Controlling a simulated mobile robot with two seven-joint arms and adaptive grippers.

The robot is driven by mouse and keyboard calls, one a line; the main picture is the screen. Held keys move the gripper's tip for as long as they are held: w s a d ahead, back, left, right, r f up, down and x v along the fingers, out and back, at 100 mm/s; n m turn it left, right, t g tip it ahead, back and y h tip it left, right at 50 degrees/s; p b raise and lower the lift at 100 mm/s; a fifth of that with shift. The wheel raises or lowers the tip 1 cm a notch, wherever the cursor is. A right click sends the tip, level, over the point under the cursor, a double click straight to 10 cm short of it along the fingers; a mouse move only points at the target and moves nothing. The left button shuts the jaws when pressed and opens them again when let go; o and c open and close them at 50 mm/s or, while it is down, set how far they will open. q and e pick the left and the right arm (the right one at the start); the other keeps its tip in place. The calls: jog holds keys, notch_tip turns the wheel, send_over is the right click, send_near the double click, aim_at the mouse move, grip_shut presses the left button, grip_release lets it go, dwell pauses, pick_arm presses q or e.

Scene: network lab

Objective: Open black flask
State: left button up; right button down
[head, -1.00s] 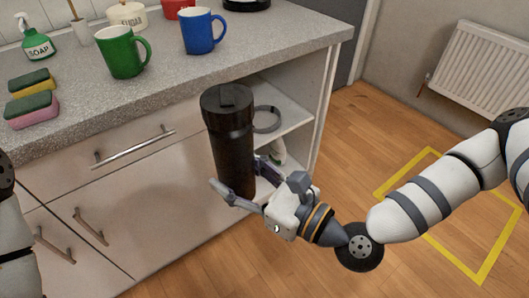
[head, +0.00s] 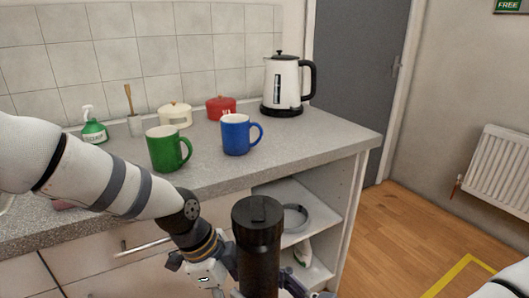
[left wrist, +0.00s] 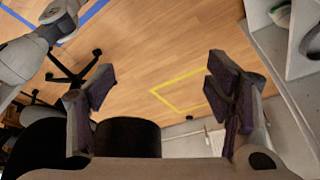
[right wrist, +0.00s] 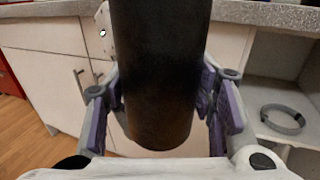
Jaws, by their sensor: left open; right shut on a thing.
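The black flask (head: 258,262) stands upright at the bottom middle of the head view, its black lid (head: 257,209) on top. My right gripper (right wrist: 162,92) is shut around the flask body (right wrist: 158,65), with a finger on each side in the right wrist view. My left gripper (left wrist: 160,92) is open, its fingers wide apart. In the head view its hand is beside the flask at left, below lid height, and its fingers are mostly hidden. In the left wrist view a dark rounded shape, seemingly the flask (left wrist: 127,138), shows low between the fingers, nearer the left one.
The grey counter (head: 300,150) behind the flask holds a green mug (head: 164,150), a blue mug (head: 236,136), a kettle (head: 284,85), pots and a soap bottle (head: 94,128). An open shelf (head: 325,215) lies right of the flask.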

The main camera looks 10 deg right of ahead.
pick_arm(q)
jog(key=w+d+r+m+t, duration=0.1)
jog(key=w+r+m, duration=0.25)
jog(key=r, duration=0.45)
jog(key=w+d+r+m, duration=0.15)
jog(key=r+m, duration=0.25)
jog(key=r, duration=0.5)
notch_tip(320, 180, up, 14)
jog(key=r+m+y, duration=0.1)
jog(key=m+y, duration=0.3)
jog(key=m, duration=0.9)
send_over(257, 210)
jog(key=d, duration=0.1)
jog(key=shift+w+f+n, duration=0.15)
jog(key=shift+f+n, duration=0.1)
jog(key=shift+f, duration=0.3)
notch_tip(257, 210, down, 7)
jog(key=shift+f, duration=0.15)
jog(key=c, duration=1.2)
jog(key=n, duration=0.9)
jog(key=shift+a, duration=0.1)
jog(key=n, duration=0.4)
jog(key=shift+a+n, duration=0.15)
jog(key=shift+n, duration=0.15)
jog(key=n, duration=0.6)
jog(key=shift+a, duration=0.1)
jog(key=n, duration=0.4)
jog(key=o, duration=1.3)
jog(key=shift+a, duration=0.1)
jog(key=shift+c, duration=0.2)
